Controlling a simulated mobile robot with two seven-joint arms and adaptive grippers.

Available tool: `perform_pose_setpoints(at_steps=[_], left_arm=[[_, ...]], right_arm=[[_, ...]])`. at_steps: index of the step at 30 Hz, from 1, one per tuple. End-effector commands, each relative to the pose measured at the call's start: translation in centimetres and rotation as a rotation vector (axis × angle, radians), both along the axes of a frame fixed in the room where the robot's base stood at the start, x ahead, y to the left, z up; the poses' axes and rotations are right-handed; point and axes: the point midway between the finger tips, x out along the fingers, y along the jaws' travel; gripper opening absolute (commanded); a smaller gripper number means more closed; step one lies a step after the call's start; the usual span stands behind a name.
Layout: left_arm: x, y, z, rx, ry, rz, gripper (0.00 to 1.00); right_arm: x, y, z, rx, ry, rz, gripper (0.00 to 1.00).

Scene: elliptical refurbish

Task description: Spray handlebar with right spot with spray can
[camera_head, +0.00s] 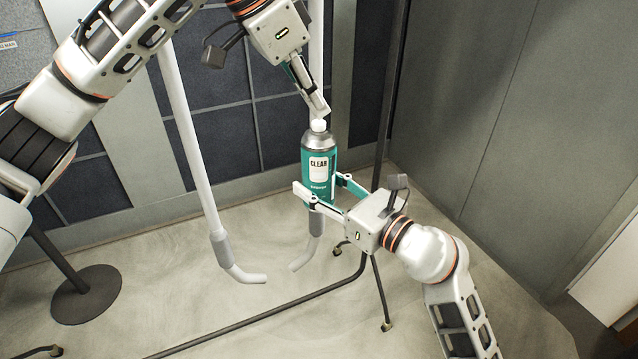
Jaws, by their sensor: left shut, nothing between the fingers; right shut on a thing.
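A teal spray can (318,160) with a silver shoulder, a white top and a label reading CLEAR stands about upright in the middle of the view. My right gripper (322,190) is shut around its lower part and holds it in the air. My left gripper (322,110) comes down from above, fingers together and empty, with its tips at or just above the can's white top; I cannot tell if they touch. The white handlebar (192,140) hangs behind, with grey sleeves and two curved lower ends. Its right side is partly hidden behind the can and my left gripper.
A dark stand (290,312) with castors runs along the floor below the can, and its pole rises behind my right gripper. A round dark base (87,294) stands at lower left. Dark panelled wall (215,125) is behind; grey wall (500,110) is at right.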

Motion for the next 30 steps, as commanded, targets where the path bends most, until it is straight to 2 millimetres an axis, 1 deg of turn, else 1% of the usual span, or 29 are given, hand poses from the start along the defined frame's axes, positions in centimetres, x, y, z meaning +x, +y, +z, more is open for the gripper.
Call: perform_pose_setpoints(at_steps=[17,30], left_arm=[[0.0,0.0,-1.7,0.002,0.001,0.001,0.0],[0.0,0.0,-1.6,0.004,0.002,0.0,0.0]], right_arm=[[0.0,0.0,0.2,0.002,-0.004,0.0,0.18],[0.0,0.0,0.5,0.004,-0.008,-0.001,0.18]])
